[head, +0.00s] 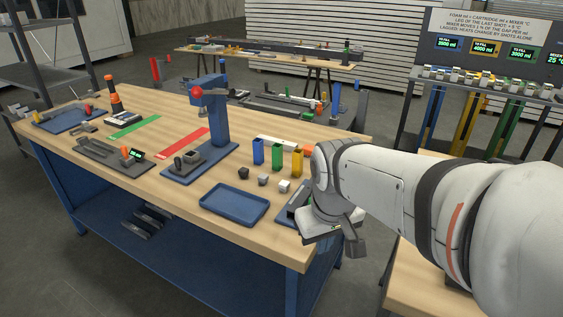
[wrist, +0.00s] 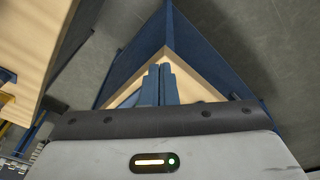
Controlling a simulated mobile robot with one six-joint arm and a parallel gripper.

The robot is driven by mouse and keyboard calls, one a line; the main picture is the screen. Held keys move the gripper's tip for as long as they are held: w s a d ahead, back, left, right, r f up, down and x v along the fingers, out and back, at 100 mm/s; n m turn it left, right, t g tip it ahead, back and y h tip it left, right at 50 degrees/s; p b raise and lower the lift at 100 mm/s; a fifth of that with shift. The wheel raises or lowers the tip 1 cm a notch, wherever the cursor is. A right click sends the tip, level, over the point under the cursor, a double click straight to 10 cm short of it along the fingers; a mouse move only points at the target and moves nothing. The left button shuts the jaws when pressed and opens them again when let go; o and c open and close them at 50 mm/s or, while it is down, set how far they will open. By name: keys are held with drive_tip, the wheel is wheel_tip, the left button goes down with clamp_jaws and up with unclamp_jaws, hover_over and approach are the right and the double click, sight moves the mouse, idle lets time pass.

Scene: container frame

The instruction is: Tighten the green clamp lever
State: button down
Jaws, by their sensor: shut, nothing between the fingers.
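My gripper (head: 355,246) hangs at the front right corner of the wooden workbench (head: 110,163) in the head view. In the wrist view its two fingers (wrist: 158,84) are together, with nothing between them, over the bench corner. A dark fixture (head: 285,216) on the bench is partly hidden behind my wrist. A small bit of green shows beside my wrist there, but I cannot tell whether it is the green clamp lever. No green lever shows clearly in either view.
A blue tray (head: 234,188) lies left of my gripper. Blue, green and yellow open holders (head: 278,158) and several small blocks (head: 263,180) stand behind it. A blue press (head: 215,115) rises mid-bench. Another wooden table (head: 400,285) stands at the right, across a floor gap.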

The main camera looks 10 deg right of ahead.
drive_tip(key=w+a+r+n+g+h+p, duration=0.1)
drive_tip(key=w+a+r+n+g+p, duration=0.15)
drive_tip(key=w+n, duration=0.85)
drive_tip(key=n+h+p, duration=0.1)
approach(291, 206)
drive_tip(key=shift+g, duration=0.25)
drive_tip(key=p+x, duration=0.1)
drive_tip(key=x, duration=0.5)
drive_tip(key=shift+w+a+f, duration=0.1)
drive_tip(key=shift+w, duration=0.05)
drive_tip(key=d, duration=0.1)
drive_tip(key=d+p, duration=0.1)
drive_tip(key=shift+s+d+r, duration=0.25)
drive_tip(key=shift+s+d, duration=0.05)
drive_tip(key=shift+s, duration=0.05)
drive_tip(key=shift+s+d+f, duration=0.1)
drive_tip(key=shift+s+d, duration=0.1)
drive_tip(key=shift+d, duration=0.35)
